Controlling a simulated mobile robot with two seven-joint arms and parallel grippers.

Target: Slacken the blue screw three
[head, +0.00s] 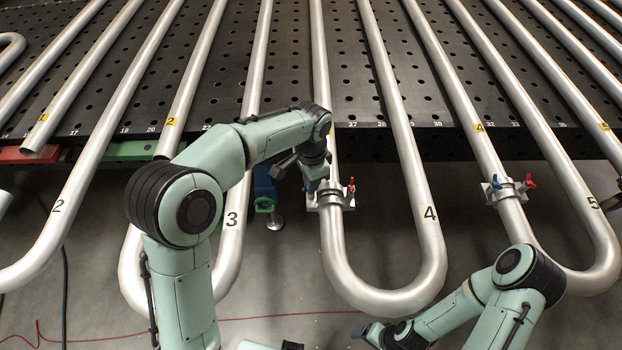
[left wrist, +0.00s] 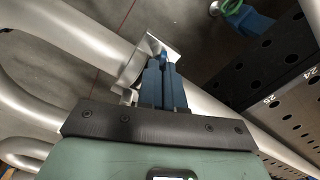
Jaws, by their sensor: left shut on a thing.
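A metal clamp (head: 330,204) sits around the silver pipe between the painted numbers 3 and 4, with a red screw (head: 351,186) on its right. My left gripper (head: 316,186) is at the clamp's left side, where it hides any blue screw in the head view. In the left wrist view, the blue fingers of my left gripper (left wrist: 164,82) are closed together at the clamp (left wrist: 134,68), shut on the blue screw (left wrist: 163,54), of which only a bit shows. My right gripper (head: 368,332) is low near the front, away from the clamps; its opening is unclear.
A second clamp (head: 507,190) with a blue screw (head: 496,181) and a red screw (head: 530,181) is on a pipe at right. The perforated black table (head: 290,75) lies behind. A blue and green fixture (head: 265,190) hangs left of the left gripper. Pipe bends overhang the floor.

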